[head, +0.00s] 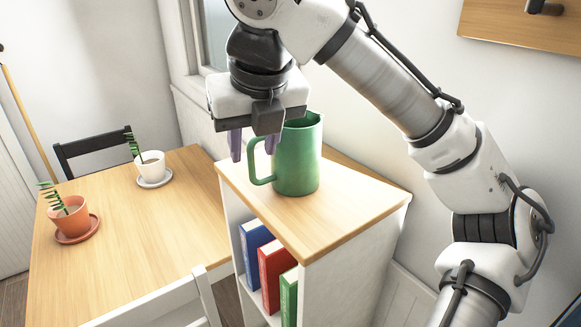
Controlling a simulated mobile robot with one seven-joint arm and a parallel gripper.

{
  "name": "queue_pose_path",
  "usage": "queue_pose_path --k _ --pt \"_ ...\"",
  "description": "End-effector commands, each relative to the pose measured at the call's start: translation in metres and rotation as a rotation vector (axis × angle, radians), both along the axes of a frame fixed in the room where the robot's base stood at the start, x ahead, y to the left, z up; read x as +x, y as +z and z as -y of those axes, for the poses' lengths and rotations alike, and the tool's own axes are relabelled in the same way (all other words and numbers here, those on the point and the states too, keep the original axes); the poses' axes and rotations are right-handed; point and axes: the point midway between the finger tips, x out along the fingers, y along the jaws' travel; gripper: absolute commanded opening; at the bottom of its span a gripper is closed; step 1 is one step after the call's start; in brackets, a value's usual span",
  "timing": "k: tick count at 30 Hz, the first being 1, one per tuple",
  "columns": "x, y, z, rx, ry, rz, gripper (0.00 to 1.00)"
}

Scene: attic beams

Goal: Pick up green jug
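The green jug (297,160) stands upright on the wooden top of a small white bookshelf (345,205). Its handle (254,168) points left in the picture and its spout is at the upper right. My gripper (252,151) points down at the handle side of the jug, with its purple fingers apart. One finger is left of the handle and the other overlaps the handle's upper part in the picture. I cannot tell whether either finger touches the jug. The gripper body hides part of the jug's rim.
A wooden table (150,240) on the left holds a white potted plant (152,164) and an orange potted plant (70,217). Several books (275,273) stand in the shelf below the jug. A white chair back (165,300) is in front. The shelf top's front is clear.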

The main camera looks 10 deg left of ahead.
Motion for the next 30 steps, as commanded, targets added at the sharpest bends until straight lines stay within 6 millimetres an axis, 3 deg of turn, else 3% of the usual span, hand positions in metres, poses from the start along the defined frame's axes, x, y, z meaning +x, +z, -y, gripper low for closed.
queue_pose_path --k 15,24,30 --pt "0.018 -0.045 -0.009 0.000 -0.004 0.001 0.36" --pt "0.020 -0.045 -0.011 0.002 -0.003 0.001 0.36" --pt "0.020 -0.045 -0.011 0.002 -0.003 0.001 0.13"
